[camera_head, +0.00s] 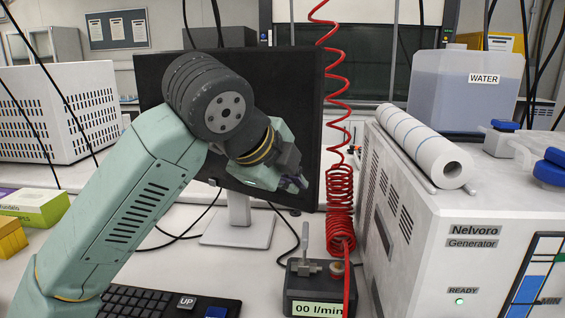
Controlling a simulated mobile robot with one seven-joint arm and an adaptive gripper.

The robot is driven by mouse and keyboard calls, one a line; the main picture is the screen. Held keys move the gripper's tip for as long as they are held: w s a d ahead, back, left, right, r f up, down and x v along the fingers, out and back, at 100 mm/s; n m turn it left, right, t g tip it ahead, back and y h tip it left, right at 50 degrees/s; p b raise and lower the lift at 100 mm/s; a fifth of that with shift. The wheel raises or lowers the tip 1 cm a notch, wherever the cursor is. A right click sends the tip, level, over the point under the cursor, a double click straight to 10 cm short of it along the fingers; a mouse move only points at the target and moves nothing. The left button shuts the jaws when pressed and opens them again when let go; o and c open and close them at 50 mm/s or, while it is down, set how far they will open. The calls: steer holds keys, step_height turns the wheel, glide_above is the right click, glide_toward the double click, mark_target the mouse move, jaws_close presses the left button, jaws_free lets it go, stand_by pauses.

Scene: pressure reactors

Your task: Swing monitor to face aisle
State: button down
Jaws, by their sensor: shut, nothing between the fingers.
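The monitor (285,85) is a black flat panel on a white stand (238,228), upright on the bench at the middle of the view. Its dark screen side faces the camera, slightly turned. My arm crosses in front of it and hides its left and lower middle. My gripper (297,184) is shut and empty, in front of the monitor's lower right part near the right edge. I cannot tell whether it touches the panel.
A red coiled hose (341,200) hangs just right of the monitor, down to a flow meter box (318,285). The white Nelvoro generator (440,215) stands at right, with a paper roll (420,145) on top. A keyboard (150,303) lies in front; a perforated white box (60,110) stands left.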

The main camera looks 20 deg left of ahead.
mark_target(313, 187)
steer(key=w, duration=0.1)
steer(key=w+f+p, duration=0.1)
steer(key=w, duration=0.1)
steer(key=w+p, duration=0.1)
steer(key=w, duration=0.1)
steer(key=shift+d+f, duration=0.35)
steer(key=shift+f, duration=0.05)
steer(key=shift+w+f+p, duration=0.15)
steer(key=shift+w+p, duration=0.2)
steer(key=shift+w, duration=0.3)
steer(key=w+d+n+y+b, duration=0.2)
steer(key=w+d+n+b, duration=0.1)
steer(key=w, duration=0.8)
steer(key=d+b, duration=0.1)
steer(key=b, duration=0.1)
steer(key=shift+d+y+b, duration=0.2)
steer(key=shift+y+b, duration=0.1)
steer(key=shift+b, duration=0.05)
steer(key=shift+s+a, duration=0.1)
